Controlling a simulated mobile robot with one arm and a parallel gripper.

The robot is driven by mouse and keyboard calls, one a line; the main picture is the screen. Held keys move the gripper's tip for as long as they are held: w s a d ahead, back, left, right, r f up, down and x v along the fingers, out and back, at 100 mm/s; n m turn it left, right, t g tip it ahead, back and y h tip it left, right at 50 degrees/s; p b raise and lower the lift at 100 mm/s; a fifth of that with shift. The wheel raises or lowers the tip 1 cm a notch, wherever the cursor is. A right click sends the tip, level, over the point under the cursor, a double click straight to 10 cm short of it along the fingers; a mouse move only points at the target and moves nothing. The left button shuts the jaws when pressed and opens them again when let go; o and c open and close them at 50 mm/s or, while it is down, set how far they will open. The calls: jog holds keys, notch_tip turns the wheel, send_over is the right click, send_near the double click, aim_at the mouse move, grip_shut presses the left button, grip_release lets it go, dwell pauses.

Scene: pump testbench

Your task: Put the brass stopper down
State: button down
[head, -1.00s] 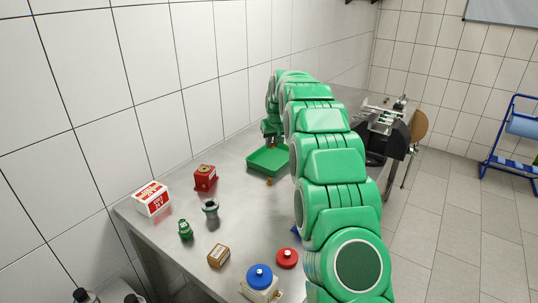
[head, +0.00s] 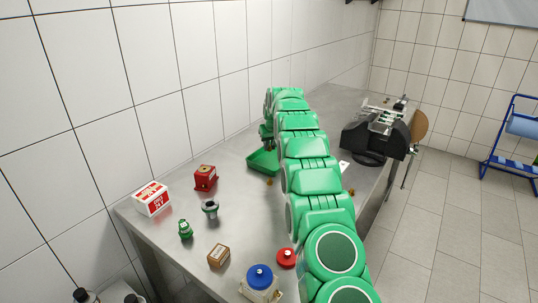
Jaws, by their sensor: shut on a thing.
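My gripper (head: 268,143) is at the far end of my green arm, low over the back part of the green tray (head: 262,170). It is shut on the brass stopper (head: 270,149), of which only a tiny brownish bit shows under the fingers. My arm hides part of the tray's right side. I cannot tell whether the stopper touches the tray.
A small brass piece (head: 269,182) lies before the tray. A black machine (head: 372,138) stands right.

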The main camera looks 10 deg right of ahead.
aim_at(269, 160)
jog(key=shift+w+f, duration=0.85)
jog(key=shift+f, duration=0.25)
jog(key=shift+f, duration=0.1)
jog(key=shift+w+f, duration=0.2)
jog(key=shift+f, duration=0.05)
jog(key=shift+f, duration=1.45)
jog(key=shift+f, duration=0.15)
jog(key=c, duration=1)
grip_release()
jog(key=shift+r, duration=0.2)
